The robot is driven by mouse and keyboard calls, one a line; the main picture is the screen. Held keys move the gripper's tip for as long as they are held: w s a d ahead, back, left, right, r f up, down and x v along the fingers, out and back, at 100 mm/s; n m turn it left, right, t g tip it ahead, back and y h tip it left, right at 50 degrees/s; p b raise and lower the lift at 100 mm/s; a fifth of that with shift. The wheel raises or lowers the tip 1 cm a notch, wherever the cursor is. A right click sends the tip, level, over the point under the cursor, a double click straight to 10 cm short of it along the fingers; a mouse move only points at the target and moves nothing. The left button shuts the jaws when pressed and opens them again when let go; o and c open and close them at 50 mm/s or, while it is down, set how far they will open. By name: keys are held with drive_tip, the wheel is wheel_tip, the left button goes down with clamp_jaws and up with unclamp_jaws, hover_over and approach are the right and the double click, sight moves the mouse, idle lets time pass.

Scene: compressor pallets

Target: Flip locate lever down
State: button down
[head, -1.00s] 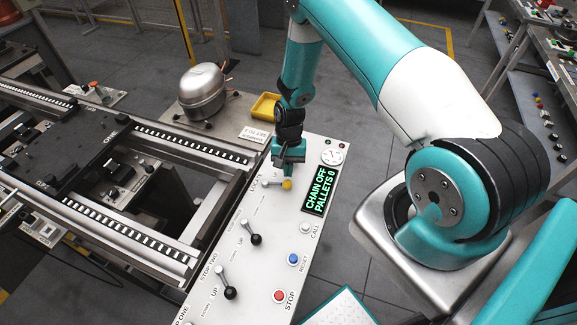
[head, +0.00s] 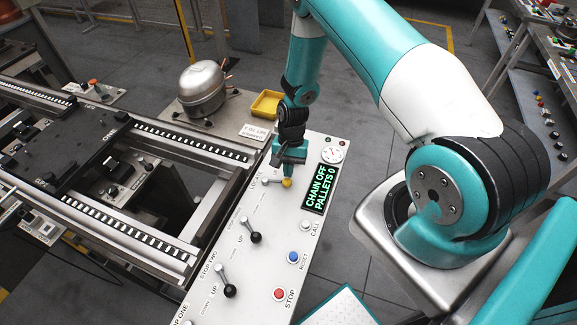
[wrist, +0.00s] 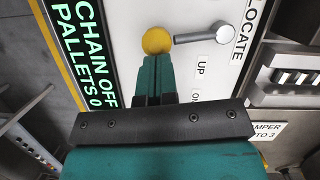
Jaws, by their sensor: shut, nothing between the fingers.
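The locate lever is a metal rod with a yellow ball knob (head: 287,183) at the far end of the white control panel (head: 245,215). In the wrist view its yellow knob (wrist: 157,41) lies just beyond my fingertips, with the rod running right to its pivot beside the LOCATE label. My gripper (head: 289,172) is shut and empty, with its fingers together. In the wrist view the gripper (wrist: 155,62) tips are at the knob's lower edge; I cannot tell whether they touch it. The UP label shows near the rod, and the other label is partly hidden by my gripper.
Two black-knobbed levers (head: 254,238) (head: 230,291) stand nearer on the panel. The display (head: 321,188) reads CHAIN OFF, PALLETS 0. Blue (head: 293,257) and red (head: 279,294) buttons lie nearby. The conveyor rail (head: 190,143) runs left; a compressor (head: 202,88) and yellow tray (head: 267,104) stand behind.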

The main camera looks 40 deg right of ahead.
drive_tip(key=shift+s, duration=0.1)
drive_tip(key=shift+s+a+f+m+t+y+b, duration=0.1)
drive_tip(key=shift+s+a+m+t+y+b, duration=0.2)
drive_tip(key=shift+m, duration=0.45)
drive_tip(key=shift+s+a+m+t+b, duration=0.1)
drive_tip(key=shift+s+a+m+b, duration=0.25)
drive_tip(key=shift+m, duration=0.4)
drive_tip(key=shift+s+a+b, duration=0.45)
drive_tip(key=shift+s+a, duration=0.15)
drive_tip(key=shift+a, duration=0.2)
drive_tip(key=shift+s+a, duration=0.25)
drive_tip(key=shift+s, duration=0.1)
drive_tip(key=d, duration=0.1)
drive_tip(key=w+d+r, duration=0.1)
drive_tip(key=d, duration=0.2)
drive_tip(key=shift+w+d+r+b, duration=0.2)
drive_tip(key=shift+w+r+b, duration=0.1)
drive_tip(key=shift+w+r, duration=0.1)
drive_tip(key=s+b+v, duration=0.1)
drive_tip(key=b+v, duration=0.1)
drive_tip(key=v, duration=0.7)
drive_tip(key=shift+w, duration=0.2)
drive_tip(key=shift+r, duration=0.1)
